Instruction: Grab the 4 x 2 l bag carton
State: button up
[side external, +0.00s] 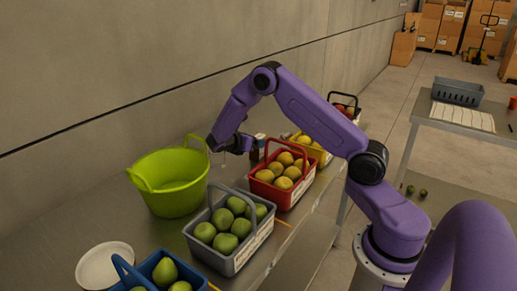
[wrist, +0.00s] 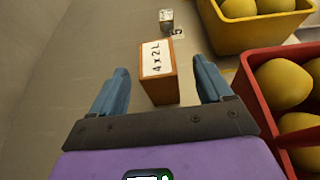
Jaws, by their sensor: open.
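The carton (wrist: 158,72) is a small brown box with a white label reading "4 x 2 L". In the wrist view it stands on the metal table ahead of my gripper (wrist: 162,92), with its near end lying between the two blue fingers in the picture. The fingers are apart and nothing is clamped; I cannot tell how far the carton is from them in depth. In the side view my gripper (side external: 221,150) is low over the table between the green tub and the red basket, and the carton is hard to make out behind it.
A red basket (wrist: 258,104) of yellow fruit stands close to the right finger. A yellow basket (wrist: 228,38) is beyond it. A small labelled item (wrist: 166,20) stands behind the carton. The green tub (side external: 172,190) and grey basket (side external: 232,262) of green fruit are nearer the side camera.

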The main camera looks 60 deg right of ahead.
aim_at(261, 135)
jog(key=x, duration=0.6)
jog(key=shift+w+d+r, duration=0.1)
jog(key=shift+w+d, duration=0.1)
jog(key=shift+d, duration=0.2)
jog(key=c, duration=1)
jog(key=shift+c, duration=0.7)
jog(key=shift+r, duration=0.2)
